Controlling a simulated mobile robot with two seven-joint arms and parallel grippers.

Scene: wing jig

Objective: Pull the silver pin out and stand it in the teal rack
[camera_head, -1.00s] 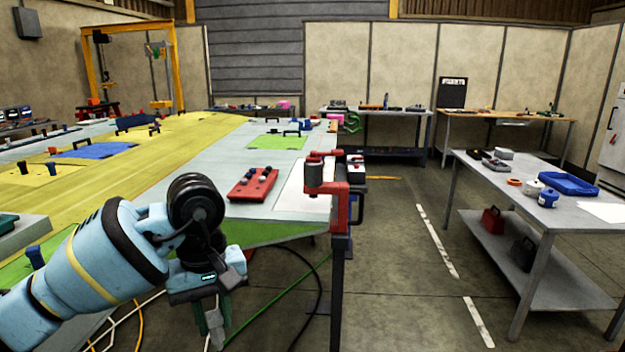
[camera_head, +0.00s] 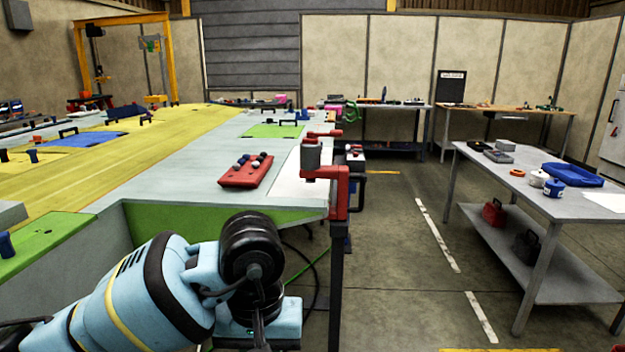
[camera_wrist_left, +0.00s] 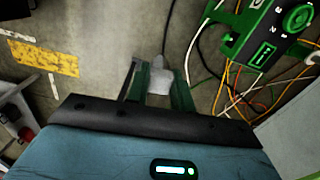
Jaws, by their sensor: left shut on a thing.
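My left gripper (camera_wrist_left: 158,88) is shut on a pale grey, silvery piece (camera_wrist_left: 160,77), seen between its fingers in the left wrist view. It looks like the silver pin, but little of it shows. The held piece is above the floor, apart from the bench. In the head view my left arm comes in from the lower left, and the fingertips are below the picture's edge. I cannot make out the teal rack in either current view. My right gripper is not in view.
A red tray (camera_head: 238,181) with several dark and silver knobs lies on the grey bench (camera_head: 185,180). A red clamp (camera_head: 340,185) stands at the bench's corner. A green box with a dial (camera_wrist_left: 262,35) and loose cables lie below the gripper.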

